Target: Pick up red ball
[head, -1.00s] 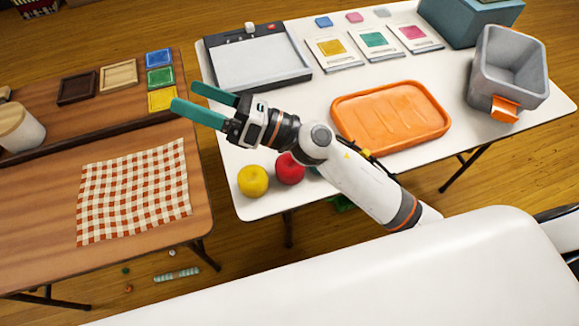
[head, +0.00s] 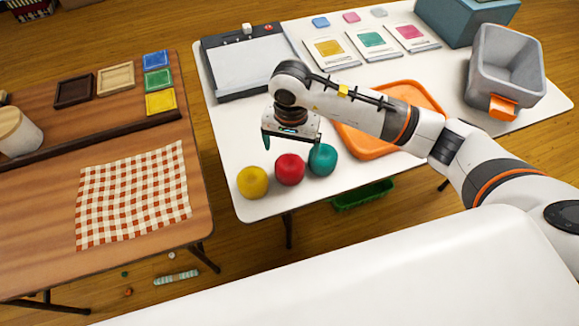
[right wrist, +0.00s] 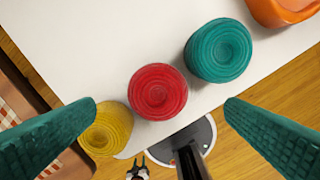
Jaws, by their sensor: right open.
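The red ball (head: 289,172) sits on the white table near its front edge, between the yellow ball (head: 252,183) and the teal ball (head: 323,158). My right gripper (head: 291,146) points down just above and behind the red ball, open and empty. In the right wrist view, the red ball (right wrist: 158,91) lies in the gap between the two spread teal fingers. The yellow ball (right wrist: 106,128) is beside the left finger, partly covered by it, and the teal ball (right wrist: 218,50) is above the right finger. My left gripper is not in view.
An orange tray (head: 418,95), partly hidden by my right arm, lies behind the balls. A grey bin (head: 507,65) stands at the right and a paper trimmer (head: 245,65) at the back left. A brown table (head: 40,220) with a checked cloth (head: 133,195) is at the left.

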